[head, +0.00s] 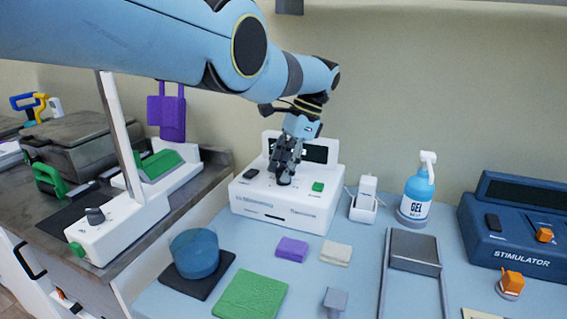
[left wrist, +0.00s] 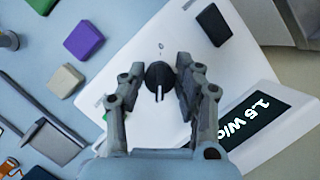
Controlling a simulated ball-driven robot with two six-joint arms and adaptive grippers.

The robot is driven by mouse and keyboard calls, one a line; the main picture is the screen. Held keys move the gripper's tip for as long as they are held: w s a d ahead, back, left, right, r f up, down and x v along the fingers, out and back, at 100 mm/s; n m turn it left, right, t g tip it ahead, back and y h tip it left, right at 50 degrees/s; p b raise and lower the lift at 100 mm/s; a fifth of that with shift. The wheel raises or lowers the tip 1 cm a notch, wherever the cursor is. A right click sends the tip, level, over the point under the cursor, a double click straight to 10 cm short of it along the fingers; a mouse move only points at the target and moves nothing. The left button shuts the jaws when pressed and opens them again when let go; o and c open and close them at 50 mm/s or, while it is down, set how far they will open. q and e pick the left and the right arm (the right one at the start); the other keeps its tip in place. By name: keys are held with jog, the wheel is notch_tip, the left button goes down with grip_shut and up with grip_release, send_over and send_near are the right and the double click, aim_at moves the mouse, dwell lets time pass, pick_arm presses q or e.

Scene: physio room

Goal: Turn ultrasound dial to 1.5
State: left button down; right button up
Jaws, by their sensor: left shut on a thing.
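The white ultrasound unit (head: 277,209) stands at the back of the blue table. Its dial (left wrist: 158,77) is a dark round knob with a pale pointer line, seen between my fingers in the left wrist view. My left gripper (head: 285,172) reaches down onto the dial from above. In the head view the gripper covers most of the dial. My right gripper is not in view.
A green button (head: 318,187) and a dark switch (head: 250,173) flank the dial. A white probe in a holder (head: 364,203) and a gel bottle (head: 418,190) stand to the right. The blue stimulator (head: 520,230) is far right. Purple (head: 292,249) and beige blocks lie in front.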

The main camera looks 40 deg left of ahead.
pick_arm(q)
jog(key=shift+f, duration=0.1)
dwell(0.3)
jog(key=c, duration=1.2)
grip_release()
jog(key=shift+o, duration=1)
